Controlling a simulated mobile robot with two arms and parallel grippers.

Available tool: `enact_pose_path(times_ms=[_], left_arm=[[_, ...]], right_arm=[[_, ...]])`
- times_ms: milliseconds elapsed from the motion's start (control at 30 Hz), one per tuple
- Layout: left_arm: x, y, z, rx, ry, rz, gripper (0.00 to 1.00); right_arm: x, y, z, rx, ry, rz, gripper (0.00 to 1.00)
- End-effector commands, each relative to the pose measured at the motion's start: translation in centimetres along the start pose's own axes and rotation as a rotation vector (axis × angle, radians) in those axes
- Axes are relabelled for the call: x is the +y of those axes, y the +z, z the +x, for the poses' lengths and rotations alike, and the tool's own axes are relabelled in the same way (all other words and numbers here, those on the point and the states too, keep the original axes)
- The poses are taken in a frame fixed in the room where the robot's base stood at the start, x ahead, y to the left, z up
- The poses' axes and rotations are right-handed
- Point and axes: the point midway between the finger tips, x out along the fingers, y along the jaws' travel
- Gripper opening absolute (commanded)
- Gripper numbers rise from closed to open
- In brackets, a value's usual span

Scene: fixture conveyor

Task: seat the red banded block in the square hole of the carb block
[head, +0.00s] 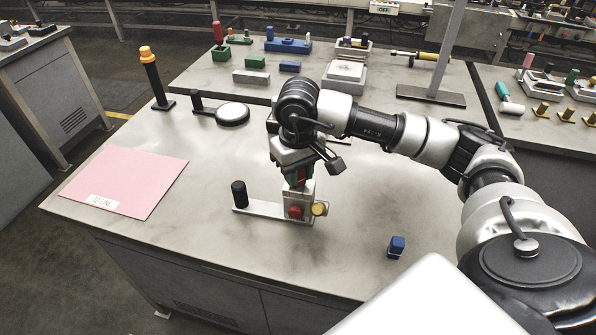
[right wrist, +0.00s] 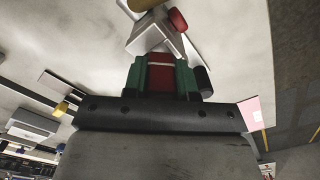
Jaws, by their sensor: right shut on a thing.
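The grey carb block (head: 307,190) stands on the near workbench, with a red knob (head: 295,212), a yellow knob (head: 320,208) and a flat bar running left to a black post. My right gripper (head: 297,178) points down just over it. In the right wrist view its green fingers (right wrist: 160,75) are shut on the red banded block (right wrist: 160,78), whose pale band shows. The pale carb block (right wrist: 150,35) lies just beyond the red block's end. I cannot tell whether they touch. The square hole is hidden. My left gripper is not in view.
A blue block (head: 396,247) stands right of the carb block. A pink sheet (head: 125,181) lies at left. A black post with an orange top (head: 152,75) and a round dark-rimmed disc (head: 232,113) stand behind. The bench between is clear.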

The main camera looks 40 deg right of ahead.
Motion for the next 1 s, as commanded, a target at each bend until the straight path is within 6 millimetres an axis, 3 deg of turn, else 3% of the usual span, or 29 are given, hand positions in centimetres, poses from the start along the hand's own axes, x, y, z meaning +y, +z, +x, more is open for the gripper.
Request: enact_pose_path(times_ms=[1000], left_arm=[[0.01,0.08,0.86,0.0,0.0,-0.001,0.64]], right_arm=[[-0.01,0.03,0.12,-0.002,0.0,0.0,0.03]])
